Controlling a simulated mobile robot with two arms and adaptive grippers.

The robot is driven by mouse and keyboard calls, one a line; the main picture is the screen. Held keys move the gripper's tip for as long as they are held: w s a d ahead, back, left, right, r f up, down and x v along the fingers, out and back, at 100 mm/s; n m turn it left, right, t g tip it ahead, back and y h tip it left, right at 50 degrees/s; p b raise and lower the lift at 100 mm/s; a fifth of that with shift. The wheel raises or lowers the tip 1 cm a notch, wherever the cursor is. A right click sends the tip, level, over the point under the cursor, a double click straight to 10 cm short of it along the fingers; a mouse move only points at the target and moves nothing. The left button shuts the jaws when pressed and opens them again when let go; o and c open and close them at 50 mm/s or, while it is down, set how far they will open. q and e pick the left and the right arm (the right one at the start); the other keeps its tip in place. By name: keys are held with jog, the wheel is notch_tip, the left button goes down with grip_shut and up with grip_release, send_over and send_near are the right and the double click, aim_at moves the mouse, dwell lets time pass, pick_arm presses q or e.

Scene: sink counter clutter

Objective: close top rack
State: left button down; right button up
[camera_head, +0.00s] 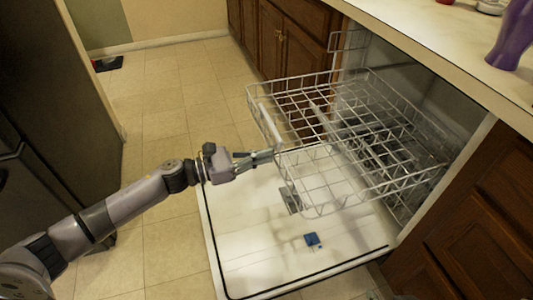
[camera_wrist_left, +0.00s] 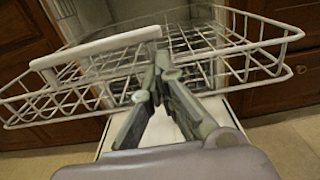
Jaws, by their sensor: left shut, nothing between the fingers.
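The top rack (camera_head: 340,130) is a white wire rack drawn out of the dishwasher, over the lowered door. Its front faces left in the head view, with a pale bar-shaped handle (camera_head: 268,128) there. My left gripper (camera_head: 270,154) is shut and empty at the rack's front, close to the handle's lower end. In the left wrist view, the closed fingertips (camera_wrist_left: 160,62) overlap the rack front beside the right end of the handle (camera_wrist_left: 97,46). I cannot tell whether they touch it. My right gripper is not in view.
The open dishwasher door (camera_head: 260,245) lies flat below the rack, with a small blue item (camera_head: 312,240) on it. A counter (camera_head: 440,45) with a purple object (camera_head: 513,38) runs along the right. Wooden cabinets (camera_head: 285,40) flank the dishwasher. The tiled floor (camera_head: 175,105) is mostly clear.

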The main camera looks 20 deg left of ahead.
pick_arm(q)
jog(key=shift+w+d, duration=0.35)
jog(key=shift+d, duration=0.1)
jog(key=shift+d, duration=0.1)
